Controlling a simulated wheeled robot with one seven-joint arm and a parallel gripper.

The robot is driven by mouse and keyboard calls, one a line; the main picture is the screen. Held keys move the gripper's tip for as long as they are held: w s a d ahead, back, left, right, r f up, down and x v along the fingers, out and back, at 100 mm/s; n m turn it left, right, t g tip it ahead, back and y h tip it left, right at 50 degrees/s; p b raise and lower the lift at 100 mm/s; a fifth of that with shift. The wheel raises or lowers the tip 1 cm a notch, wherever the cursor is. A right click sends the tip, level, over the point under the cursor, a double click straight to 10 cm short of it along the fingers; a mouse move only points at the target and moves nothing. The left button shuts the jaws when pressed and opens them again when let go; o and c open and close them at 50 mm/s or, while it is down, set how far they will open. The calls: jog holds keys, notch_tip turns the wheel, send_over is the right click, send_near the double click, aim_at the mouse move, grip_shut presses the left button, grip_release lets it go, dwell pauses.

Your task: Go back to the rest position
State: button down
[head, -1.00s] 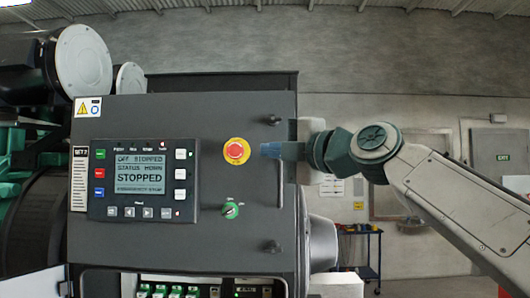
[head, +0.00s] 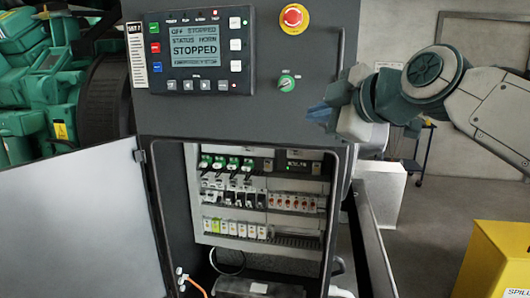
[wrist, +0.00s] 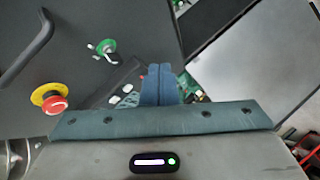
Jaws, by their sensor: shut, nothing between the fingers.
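My gripper (head: 318,112) is at the right side of the dark control cabinet in the head view, in front of its panel edge and apart from the switches as far as I can tell. In the wrist view its blue fingers (wrist: 159,85) are together with nothing between them. The red emergency-stop button (head: 294,18) on its yellow ring is up and left of the gripper. It also shows at the left in the wrist view (wrist: 54,104). The green selector switch (head: 287,83) is left of the gripper. The display (head: 195,46) reads STOPPED.
The lower cabinet door (head: 75,225) stands open to the left, showing rows of breakers (head: 235,197). A dark handle (wrist: 28,45) shows in the wrist view. Green engine parts (head: 35,90) are at the left. A yellow spill bin (head: 497,262) stands at the right, with open floor behind it.

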jog(key=s+d+f+m+g+h, duration=0.1)
jog(key=s+f+m, duration=0.5)
jog(key=f, duration=0.6)
jog(key=s+d+f+m+g+h, duration=0.2)
jog(key=s+f+m+g+h, duration=0.2)
jog(key=f, duration=0.8)
jog(key=s+d+f+m+g+h, duration=0.2)
jog(key=s+f+m, duration=0.5)
jog(key=f, duration=0.5)
jog(key=shift+s+d+f+m+g, duration=0.15)
jog(key=shift+s+f+m+g, duration=0.3)
jog(key=shift+g, duration=0.45)
